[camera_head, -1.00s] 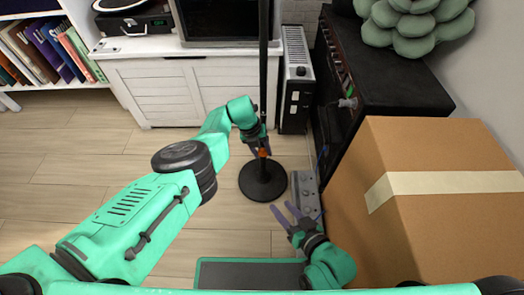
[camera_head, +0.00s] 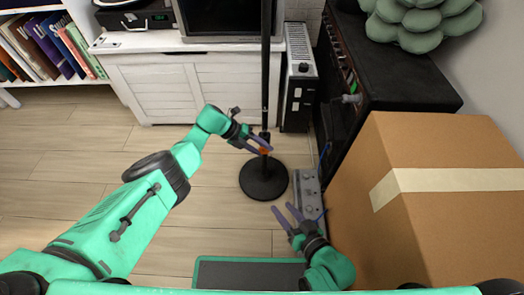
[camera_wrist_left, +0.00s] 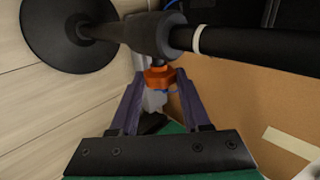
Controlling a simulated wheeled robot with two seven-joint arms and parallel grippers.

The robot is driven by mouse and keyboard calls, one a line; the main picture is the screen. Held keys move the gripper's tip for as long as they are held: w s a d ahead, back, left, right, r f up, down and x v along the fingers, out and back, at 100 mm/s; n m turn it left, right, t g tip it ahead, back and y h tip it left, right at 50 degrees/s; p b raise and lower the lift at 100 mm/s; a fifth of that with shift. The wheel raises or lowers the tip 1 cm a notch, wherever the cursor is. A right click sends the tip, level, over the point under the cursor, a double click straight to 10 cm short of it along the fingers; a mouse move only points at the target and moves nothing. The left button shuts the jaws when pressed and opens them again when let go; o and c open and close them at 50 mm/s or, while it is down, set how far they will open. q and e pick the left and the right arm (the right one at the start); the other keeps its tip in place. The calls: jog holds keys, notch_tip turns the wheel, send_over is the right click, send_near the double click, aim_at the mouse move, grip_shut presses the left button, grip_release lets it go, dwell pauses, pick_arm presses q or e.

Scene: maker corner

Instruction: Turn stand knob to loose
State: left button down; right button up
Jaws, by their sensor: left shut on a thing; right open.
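A black stand with a round base (camera_head: 263,178) and an upright pole (camera_head: 265,70) is on the wood floor in front of the white cabinet. Its orange knob (camera_head: 264,150) sits low on the pole. My left gripper (camera_head: 262,148) is at the knob, its purple fingers on either side and shut on it. In the left wrist view the orange knob (camera_wrist_left: 159,77) shows between the fingertips, below the dark collar (camera_wrist_left: 155,36) of the stand. My right gripper (camera_head: 287,214) is open and empty, lower right of the base.
A grey pedal-like box (camera_head: 307,195) lies on the floor right of the base. A large cardboard box (camera_head: 440,215) and a black amplifier-like cabinet (camera_head: 385,75) stand at right. A white heater (camera_head: 298,75) is behind. Floor at left is clear.

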pick_arm(q)
jog(key=shift+f+h+b, duration=0.1)
jog(key=shift+h+b, duration=0.5)
jog(key=shift+h, duration=0.1)
pick_arm(e)
notch_tip(320, 180, down, 2)
jog(key=shift+a+f+t, duration=0.1)
jog(key=shift+t, duration=0.2)
pick_arm(q)
jog(key=shift+c, duration=1.8)
grip_release()
jog(key=shift+a, duration=0.1)
pick_arm(e)
jog(key=shift+r, duration=0.25)
pick_arm(q)
jog(key=p+v, duration=0.7)
jog(key=v, duration=0.7)
jog(key=shift+a+r+p, duration=0.15)
jog(key=shift+r+p, duration=0.1)
jog(key=shift+p, duration=0.1)
pick_arm(e)
notch_tip(320, 180, up, 8)
jog(key=d+n+g+h, duration=0.1)
jog(key=d+g, duration=0.1)
jog(key=g, duration=0.1)
jog(key=shift+w+d+f, duration=0.2)
